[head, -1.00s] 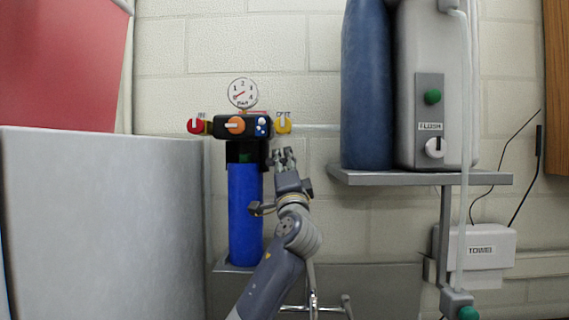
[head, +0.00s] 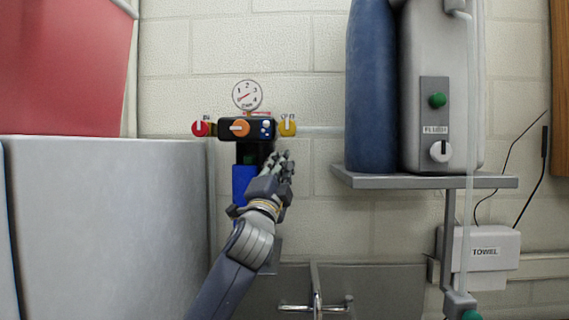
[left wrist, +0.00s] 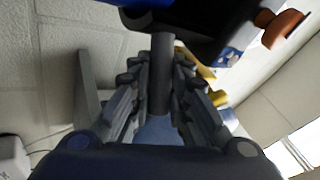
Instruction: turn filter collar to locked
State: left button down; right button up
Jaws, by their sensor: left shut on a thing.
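The filter hangs on the wall under a black valve block (head: 246,129). Its black collar (head: 244,153), with a small green mark, sits between the block and the blue filter bowl (head: 241,185). My left gripper (head: 283,163) is at the collar's right side in the head view. In the left wrist view, my left gripper (left wrist: 160,105) is shut on a dark rod-like handle (left wrist: 160,75) that seems to come from the collar. The handle is hidden in the head view. My right gripper is not in view.
A shelf (head: 430,180) with a blue tank (head: 370,90) stands right. A tap (head: 316,305) is below.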

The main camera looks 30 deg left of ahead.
pick_arm(q)
jog(key=shift+s+f+h, duration=0.1)
jog(key=shift+f+h, duration=0.05)
jog(key=shift+h, duration=0.25)
jog(key=c, duration=1.6)
grip_release()
jog(key=shift+o, duration=0.6)
